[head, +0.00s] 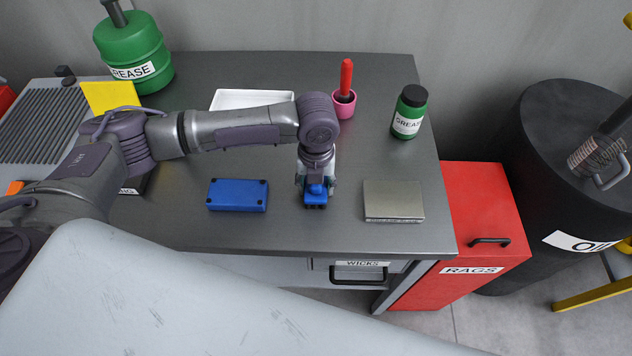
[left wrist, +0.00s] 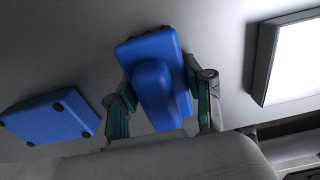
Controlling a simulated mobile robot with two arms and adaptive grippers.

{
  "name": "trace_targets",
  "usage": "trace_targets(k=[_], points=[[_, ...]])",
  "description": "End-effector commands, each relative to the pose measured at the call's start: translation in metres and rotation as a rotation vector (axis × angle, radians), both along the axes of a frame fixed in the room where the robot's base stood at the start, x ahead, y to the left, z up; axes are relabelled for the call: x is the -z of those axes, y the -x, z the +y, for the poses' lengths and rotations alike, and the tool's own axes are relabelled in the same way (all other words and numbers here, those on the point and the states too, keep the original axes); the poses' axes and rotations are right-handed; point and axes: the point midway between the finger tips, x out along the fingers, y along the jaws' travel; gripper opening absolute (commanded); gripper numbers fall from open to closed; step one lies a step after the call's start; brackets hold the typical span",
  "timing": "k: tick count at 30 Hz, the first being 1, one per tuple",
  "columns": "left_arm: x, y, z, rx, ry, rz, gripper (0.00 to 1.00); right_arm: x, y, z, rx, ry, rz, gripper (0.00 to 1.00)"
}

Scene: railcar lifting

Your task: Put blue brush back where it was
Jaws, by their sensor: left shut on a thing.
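My left gripper (head: 316,182) reaches down over the middle front of the grey table. It is shut on the blue brush (head: 316,194). In the left wrist view the blue brush (left wrist: 158,82) has a broad blue body with a raised rounded grip, and the two fingers of the left gripper (left wrist: 163,108) stand on either side of it. The fingers and wrist partly hide the brush in the head view. I cannot tell whether its underside touches the tabletop. My right gripper is not in view.
A flat blue block with black corners (head: 238,195) lies left of the brush, and a grey flat box (head: 393,200) right of it. Behind are a white tray (head: 225,98), a pink cup (head: 344,106) with a red-handled tool (head: 346,78), and a green grease jar (head: 409,113).

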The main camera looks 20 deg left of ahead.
Motion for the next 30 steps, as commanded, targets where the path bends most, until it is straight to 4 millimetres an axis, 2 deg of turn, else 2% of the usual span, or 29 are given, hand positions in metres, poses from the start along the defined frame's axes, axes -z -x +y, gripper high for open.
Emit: trace_targets(k=[6,7,11,23,26,30], points=[[0.003,0.000,0.000,-0.001,0.000,0.000,0.19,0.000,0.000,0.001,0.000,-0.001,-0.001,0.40],[0.003,0.000,0.000,-0.001,0.000,0.000,0.55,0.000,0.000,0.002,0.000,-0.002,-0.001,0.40],[0.002,0.000,0.000,-0.001,0.000,0.000,0.76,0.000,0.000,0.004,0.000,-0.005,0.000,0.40],[-0.004,-0.001,0.000,-0.001,0.000,-0.002,0.77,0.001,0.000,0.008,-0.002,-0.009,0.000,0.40],[-0.017,-0.002,0.000,-0.001,0.002,-0.004,0.77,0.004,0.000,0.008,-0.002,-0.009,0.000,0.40],[-0.046,-0.002,0.000,-0.001,0.002,-0.006,0.77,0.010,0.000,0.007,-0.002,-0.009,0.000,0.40]])
